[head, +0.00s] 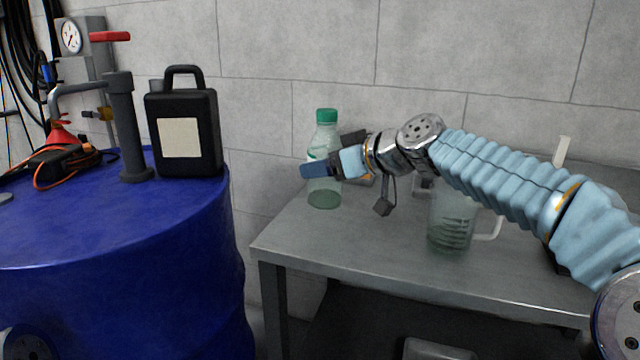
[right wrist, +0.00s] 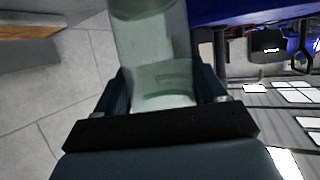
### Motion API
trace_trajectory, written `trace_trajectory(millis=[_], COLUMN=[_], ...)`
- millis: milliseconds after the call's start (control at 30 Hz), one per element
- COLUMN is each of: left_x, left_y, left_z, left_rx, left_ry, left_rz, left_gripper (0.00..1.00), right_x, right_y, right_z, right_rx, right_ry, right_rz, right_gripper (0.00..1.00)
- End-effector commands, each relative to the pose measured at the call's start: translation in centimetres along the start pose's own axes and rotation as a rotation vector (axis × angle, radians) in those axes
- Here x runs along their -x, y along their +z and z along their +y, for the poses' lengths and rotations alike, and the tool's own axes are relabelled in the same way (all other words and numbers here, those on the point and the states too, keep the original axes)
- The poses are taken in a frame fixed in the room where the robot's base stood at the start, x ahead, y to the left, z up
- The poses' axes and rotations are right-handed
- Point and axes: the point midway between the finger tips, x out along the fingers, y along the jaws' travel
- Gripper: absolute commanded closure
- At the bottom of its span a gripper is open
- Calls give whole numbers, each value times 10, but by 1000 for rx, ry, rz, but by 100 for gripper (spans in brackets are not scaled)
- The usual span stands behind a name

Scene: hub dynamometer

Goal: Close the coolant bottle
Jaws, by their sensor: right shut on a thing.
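The coolant bottle (head: 324,142) is clear with a pale green tint and stands upright on the grey metal table (head: 400,250). A green cap (head: 326,115) sits at its top; I cannot tell how tightly it is on. My right gripper (head: 318,170) is shut around the bottle's body, below the shoulder. In the right wrist view the bottle (right wrist: 160,50) lies between the two dark fingers (right wrist: 165,95). The gripper hides part of the bottle's middle in the head view. My left gripper is not in view.
A blue drum (head: 120,260) stands to the left, with a black jug (head: 183,130), a pump pipe and an orange-cabled tool (head: 65,160) on top. A clear measuring jug (head: 452,225) stands on the table below my right arm. The table's front left is bare.

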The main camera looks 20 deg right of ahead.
Motion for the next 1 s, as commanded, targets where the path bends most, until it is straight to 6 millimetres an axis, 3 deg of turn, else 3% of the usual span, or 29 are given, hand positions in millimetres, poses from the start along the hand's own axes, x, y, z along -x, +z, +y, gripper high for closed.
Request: trace_trajectory(millis=[333,633,1000], left_x=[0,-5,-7], left_y=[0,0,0], left_z=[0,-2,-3], left_rx=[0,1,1], left_ry=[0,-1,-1], left_rz=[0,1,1], left_gripper=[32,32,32], right_x=[-2,-20,-21], right_y=[2,33,37], right_z=[2,8,8], right_rx=[1,-1,1], right_ry=[1,0,1], right_rz=[0,0,1], right_gripper=[100,100,100])
